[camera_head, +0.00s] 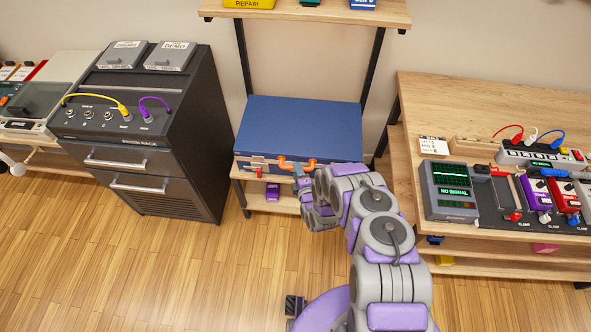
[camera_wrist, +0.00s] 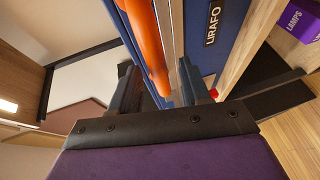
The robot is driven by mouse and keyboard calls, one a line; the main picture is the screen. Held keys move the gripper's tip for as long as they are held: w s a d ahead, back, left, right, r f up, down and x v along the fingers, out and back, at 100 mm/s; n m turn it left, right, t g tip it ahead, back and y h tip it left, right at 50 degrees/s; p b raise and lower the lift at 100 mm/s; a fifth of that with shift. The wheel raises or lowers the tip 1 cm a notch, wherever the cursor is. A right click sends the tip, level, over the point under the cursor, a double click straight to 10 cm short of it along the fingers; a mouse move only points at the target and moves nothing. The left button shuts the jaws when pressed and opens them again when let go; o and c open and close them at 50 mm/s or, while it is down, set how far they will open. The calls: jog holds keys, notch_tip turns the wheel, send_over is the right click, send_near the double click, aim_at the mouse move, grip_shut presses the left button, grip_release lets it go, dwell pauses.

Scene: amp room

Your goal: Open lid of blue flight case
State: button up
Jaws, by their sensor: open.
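The blue flight case (camera_head: 300,120) sits on a wooden shelf, and its lid looks closed. An orange handle (camera_head: 290,165) is on its front face. In the wrist view the orange handle (camera_wrist: 147,45) runs down between the two fingers of my gripper (camera_wrist: 162,85). The fingers are apart and not closed on it; whether either one touches it I cannot tell. The case front (camera_wrist: 205,35), with a dark label, is just beyond. In the head view my gripper (camera_head: 302,174) is at the case front, partly hidden by my arm.
A dark rack cabinet (camera_head: 150,165) stands close on the left. A wooden bench (camera_head: 450,95) with pedals and a screen is on the right. An upper shelf (camera_head: 300,12) is above the case. A purple box (camera_head: 272,191) lies on the lower shelf. The floor in front is mostly clear.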

jog(key=shift+x, duration=1.2)
jog(key=shift+c, duration=0.4)
grip_shut()
